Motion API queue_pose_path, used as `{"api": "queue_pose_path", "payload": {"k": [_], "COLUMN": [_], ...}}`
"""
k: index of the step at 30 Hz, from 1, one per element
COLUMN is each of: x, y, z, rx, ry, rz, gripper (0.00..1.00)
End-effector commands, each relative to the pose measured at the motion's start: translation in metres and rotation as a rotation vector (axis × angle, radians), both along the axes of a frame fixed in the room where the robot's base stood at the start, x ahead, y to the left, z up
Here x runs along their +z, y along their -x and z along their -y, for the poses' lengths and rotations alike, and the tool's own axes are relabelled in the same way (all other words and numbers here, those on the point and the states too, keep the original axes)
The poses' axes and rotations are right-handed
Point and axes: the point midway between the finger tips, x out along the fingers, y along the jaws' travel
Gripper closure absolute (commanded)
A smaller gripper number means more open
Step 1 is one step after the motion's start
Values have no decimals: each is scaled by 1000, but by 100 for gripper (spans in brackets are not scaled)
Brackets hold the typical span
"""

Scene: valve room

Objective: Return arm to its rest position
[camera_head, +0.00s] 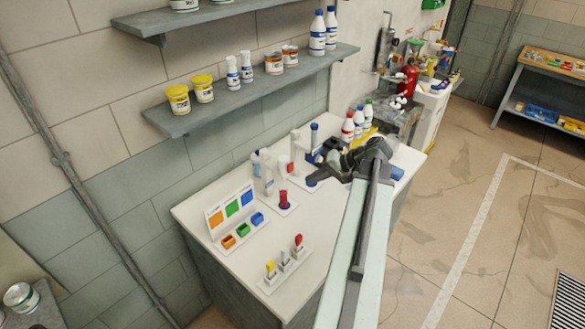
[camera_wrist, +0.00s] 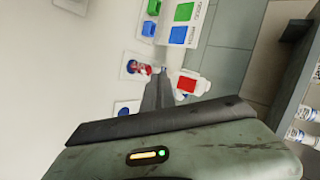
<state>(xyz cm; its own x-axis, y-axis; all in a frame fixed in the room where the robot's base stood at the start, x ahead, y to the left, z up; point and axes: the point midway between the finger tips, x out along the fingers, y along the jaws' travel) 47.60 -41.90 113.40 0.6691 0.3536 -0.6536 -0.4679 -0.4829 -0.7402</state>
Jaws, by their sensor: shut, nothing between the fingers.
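My arm reaches up from the bottom right of the head view, over the right side of the white worktable (camera_head: 225,285). My gripper (camera_head: 318,180) is at its end, above the table near a blue-topped stand (camera_head: 314,134). In the wrist view my gripper (camera_wrist: 158,72) shows as a narrow dark bar pointing away, its fingers together with nothing between them. The tips appear near a red-topped item (camera_wrist: 138,68) and a white item with a red patch (camera_wrist: 190,84). I cannot tell how far above these they are.
Bottles (camera_head: 348,128) stand at the back right. A wall shelf (camera_head: 240,90) overhangs the table. The floor (camera_head: 480,210) to the right is clear.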

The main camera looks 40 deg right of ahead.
Motion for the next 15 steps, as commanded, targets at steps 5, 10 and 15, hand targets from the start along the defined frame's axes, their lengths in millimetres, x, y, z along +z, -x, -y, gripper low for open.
{"api": "queue_pose_path", "payload": {"k": [5,10,15], "x": [0,0,-7], "y": [0,0,-29], "z": [0,0,-32], "rx": [0,0,72], "ry": [0,0,0], "rz": [0,0,1], "gripper": [100,100,100]}}
